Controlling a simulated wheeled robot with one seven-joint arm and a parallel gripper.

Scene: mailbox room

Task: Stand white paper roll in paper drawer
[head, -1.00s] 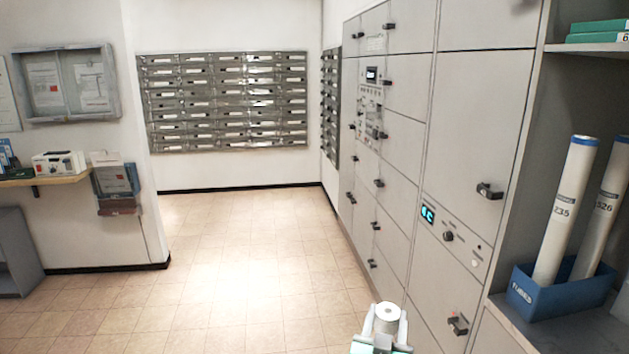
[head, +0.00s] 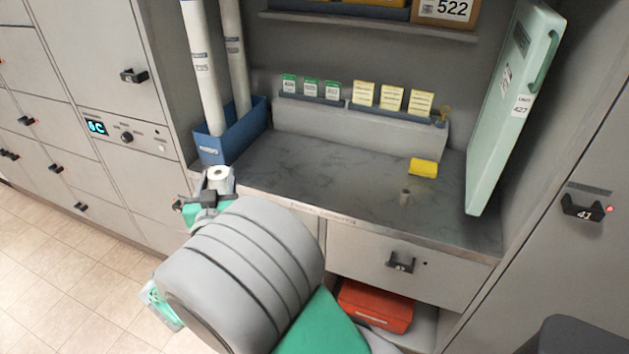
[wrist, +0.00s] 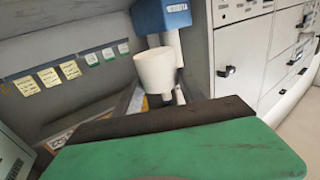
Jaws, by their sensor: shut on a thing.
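The white paper roll (head: 218,174) is held upright in my gripper (head: 216,183), by the left front edge of the counter, just in front of the blue tube box in the picture. In the wrist view the white roll (wrist: 155,72) shows beyond the green gripper body, and the fingers are mostly hidden. A grey drawer front (head: 370,262) with a black handle (head: 401,262) is closed under the counter. I cannot read a label that names it the paper drawer.
A pale green panel (head: 510,110) leans at right. An orange box (head: 376,305) sits on the open shelf below. Floor at left is clear.

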